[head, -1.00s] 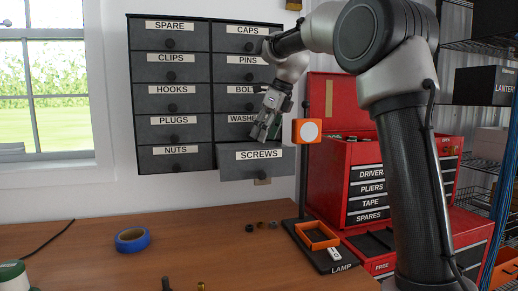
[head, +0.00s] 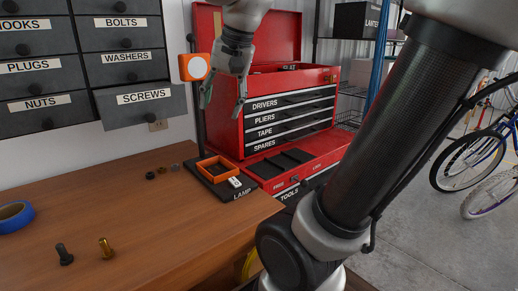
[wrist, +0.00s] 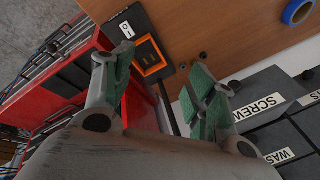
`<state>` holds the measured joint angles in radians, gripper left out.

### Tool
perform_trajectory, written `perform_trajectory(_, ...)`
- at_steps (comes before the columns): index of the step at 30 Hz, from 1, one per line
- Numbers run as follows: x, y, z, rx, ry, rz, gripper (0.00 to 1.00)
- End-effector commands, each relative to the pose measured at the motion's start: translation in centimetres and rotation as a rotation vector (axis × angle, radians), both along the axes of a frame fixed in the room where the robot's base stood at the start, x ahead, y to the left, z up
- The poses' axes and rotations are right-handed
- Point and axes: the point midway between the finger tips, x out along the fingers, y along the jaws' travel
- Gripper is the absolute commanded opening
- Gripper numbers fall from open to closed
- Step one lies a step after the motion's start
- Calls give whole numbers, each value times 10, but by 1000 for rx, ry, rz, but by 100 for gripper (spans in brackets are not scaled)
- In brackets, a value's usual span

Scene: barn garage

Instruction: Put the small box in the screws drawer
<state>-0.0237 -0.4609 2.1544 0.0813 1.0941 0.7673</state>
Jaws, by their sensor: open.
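The screws drawer (head: 140,108), dark grey with a white SCREWS label, juts out from the bottom of the wall cabinet. It also shows at the right in the wrist view (wrist: 262,95). My gripper (head: 223,98) is open, pointing down, in front of the red tool chest and right of the drawer. Its green-padded fingers are spread in the wrist view (wrist: 158,88), with nothing visible between them. I cannot make out a small box for certain in either view. The inside of the drawer is hidden in the head view.
An orange open-topped tray (head: 218,170) sits on the black lamp base (head: 228,188), below my gripper. The orange lamp head (head: 195,67) is close left of my gripper. The red tool chest (head: 290,120) stands behind. Bolts (head: 105,247) and blue tape (head: 14,217) lie on the bench.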

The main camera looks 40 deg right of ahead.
Motion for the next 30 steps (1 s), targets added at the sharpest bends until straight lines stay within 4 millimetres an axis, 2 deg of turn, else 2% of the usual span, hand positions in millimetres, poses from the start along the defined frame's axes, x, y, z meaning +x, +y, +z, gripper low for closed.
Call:
perform_trajectory(1,-25,-5,-16,-62,-16,121,57)
perform_trajectory(3,-52,-12,-38,-148,-32,294,57)
perform_trajectory(6,-82,-19,-65,-248,-46,493,57)
perform_trajectory(9,-99,-22,-84,-311,-50,622,57)
perform_trajectory(14,-108,-25,-94,-349,-53,701,57)
perform_trajectory(30,-108,-24,-94,-348,-52,701,57)
